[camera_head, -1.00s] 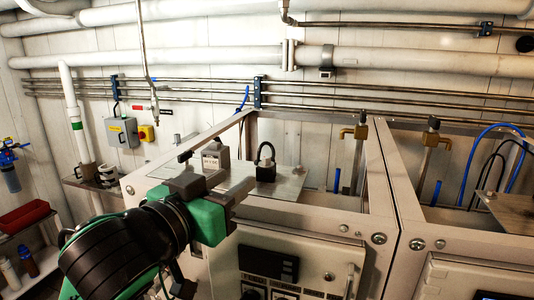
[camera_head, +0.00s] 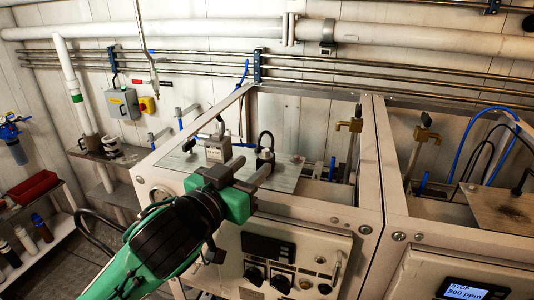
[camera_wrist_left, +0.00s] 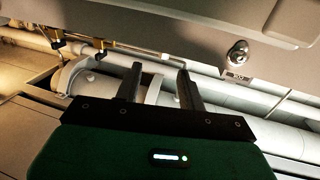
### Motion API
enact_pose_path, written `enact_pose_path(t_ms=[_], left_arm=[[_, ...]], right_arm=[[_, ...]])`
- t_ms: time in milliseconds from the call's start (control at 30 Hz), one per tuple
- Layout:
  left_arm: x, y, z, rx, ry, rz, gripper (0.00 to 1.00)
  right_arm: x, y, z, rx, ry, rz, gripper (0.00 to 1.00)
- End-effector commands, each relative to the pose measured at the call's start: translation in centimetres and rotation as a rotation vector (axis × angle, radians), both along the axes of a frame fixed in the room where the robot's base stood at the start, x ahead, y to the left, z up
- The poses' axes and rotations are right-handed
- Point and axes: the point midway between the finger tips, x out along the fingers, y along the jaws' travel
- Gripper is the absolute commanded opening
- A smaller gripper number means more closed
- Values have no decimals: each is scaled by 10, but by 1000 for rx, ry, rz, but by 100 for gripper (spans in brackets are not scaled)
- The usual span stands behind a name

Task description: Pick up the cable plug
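The cable plug appears to be the black block with a looped black cable (camera_head: 265,155), upright on the metal plate (camera_head: 285,182) on top of the left cabinet. My left gripper (camera_head: 254,164) is open, its two fingers apart and pointing toward the plug from the front. The fingertips overlap the plug's lower part in the head view; I cannot tell whether they touch it. In the left wrist view the two fingers (camera_wrist_left: 158,78) are apart with nothing held between them, and the plug does not show. My right gripper is not in view.
A grey box-shaped connector (camera_head: 217,149) stands left of the plug on the same cabinet. Cabinet frame beams (camera_head: 369,150) rise to the right. Below is a front panel with knobs (camera_head: 281,280). A second cabinet with a lit display (camera_head: 467,290) stands at right.

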Motion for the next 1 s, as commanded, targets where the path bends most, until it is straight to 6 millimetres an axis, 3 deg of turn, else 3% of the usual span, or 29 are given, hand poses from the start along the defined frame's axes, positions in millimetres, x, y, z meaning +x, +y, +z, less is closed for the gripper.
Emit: enact_pose_path(t_ms=[333, 733, 933, 1000], left_arm=[[36, -14, 2, 1, 2, 2, 40], [47, -20, -2, 0, 0, 2, 40], [47, -20, -2, 0, 0, 2, 1], [47, -20, -2, 0, 0, 2, 0]], right_arm=[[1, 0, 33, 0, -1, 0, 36], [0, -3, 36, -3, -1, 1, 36], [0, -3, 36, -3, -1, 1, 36], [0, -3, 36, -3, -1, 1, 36]])
